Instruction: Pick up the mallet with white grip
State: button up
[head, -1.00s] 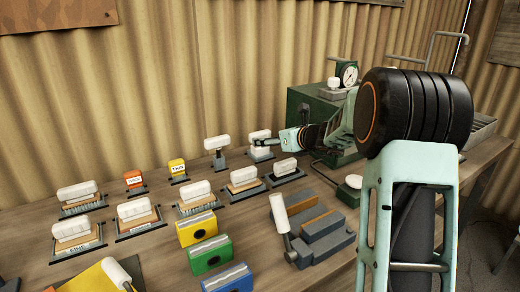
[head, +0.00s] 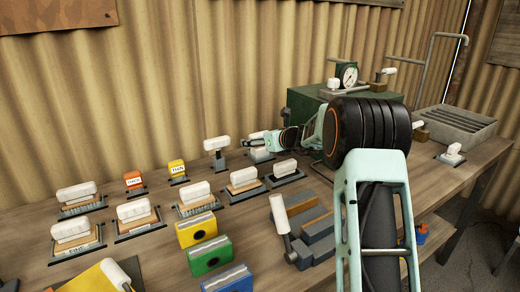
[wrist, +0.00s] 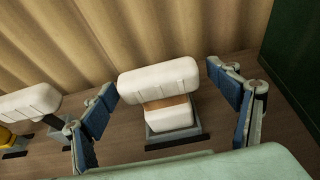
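I cannot tell for sure which piece is the mallet with white grip. In the wrist view, a piece with a thick white grip (wrist: 158,80), a brown and white middle and a grey base stands upright between my fingers. My gripper (wrist: 168,112) is open, with one blue-padded finger on each side, apart from it. In the head view my gripper (head: 270,139) partly hides this piece (head: 259,153). Left of it stands a T-shaped piece with a white top and grey post (head: 217,150); it also shows in the wrist view (wrist: 28,104).
Several white-gripped blocks (head: 77,195) stand in rows on the wooden bench (head: 165,255). A dark green box with a gauge (head: 303,105) stands right of my gripper.

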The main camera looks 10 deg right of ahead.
jog(key=c, duration=1.5)
jog(key=shift+r, duration=0.15)
jog(key=shift+c, duration=0.7)
